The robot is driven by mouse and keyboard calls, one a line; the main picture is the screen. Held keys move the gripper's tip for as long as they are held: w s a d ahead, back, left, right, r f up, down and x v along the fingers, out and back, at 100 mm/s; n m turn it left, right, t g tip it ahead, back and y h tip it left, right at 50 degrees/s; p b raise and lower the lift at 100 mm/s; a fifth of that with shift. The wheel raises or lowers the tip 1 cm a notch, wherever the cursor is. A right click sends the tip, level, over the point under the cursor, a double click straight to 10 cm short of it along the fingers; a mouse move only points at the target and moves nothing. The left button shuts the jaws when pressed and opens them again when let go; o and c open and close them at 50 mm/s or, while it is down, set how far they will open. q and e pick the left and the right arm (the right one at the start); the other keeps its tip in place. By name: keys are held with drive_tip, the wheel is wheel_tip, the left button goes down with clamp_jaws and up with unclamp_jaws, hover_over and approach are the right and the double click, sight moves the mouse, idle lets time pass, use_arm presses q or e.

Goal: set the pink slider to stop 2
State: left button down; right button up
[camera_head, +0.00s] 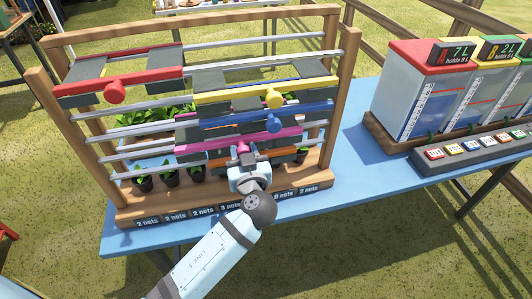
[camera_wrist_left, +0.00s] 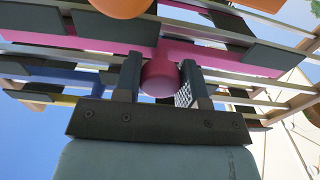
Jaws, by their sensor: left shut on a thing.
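The pink slider (camera_head: 275,136) is a bar with a round pink knob, on a rail low in a wooden frame (camera_head: 341,94). My left gripper (camera_head: 241,152) is at the knob. In the left wrist view its two dark fingers stand on both sides of the pink knob (camera_wrist_left: 159,76) and are shut on it. The pink bar (camera_wrist_left: 221,64) runs across behind the fingers. My right gripper is not in view.
A red slider (camera_head: 155,80), a yellow slider (camera_head: 315,91) and a blue slider (camera_head: 308,111) sit above; an orange one (camera_head: 222,163) sits below. Potted plants (camera_head: 170,177) stand behind the rails. Tanks (camera_head: 410,95) and a button panel (camera_head: 480,147) stand to the right.

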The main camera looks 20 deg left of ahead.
sight(203, 149)
use_arm(q)
drive_tip(key=s+a, duration=0.1)
drive_tip(key=a, duration=0.1)
drive_tip(key=s+a+b, duration=0.1)
drive_tip(key=s+a, duration=0.1)
drive_tip(key=s+a+b, duration=0.1)
drive_tip(key=a, duration=0.2)
drive_tip(key=shift+s+a, duration=0.1)
drive_tip(key=shift+s, duration=0.3)
drive_tip(key=shift+s+a, duration=0.3)
drive_tip(key=shift+a, duration=0.15)
drive_tip(key=c, duration=0.7)
unclamp_jaws()
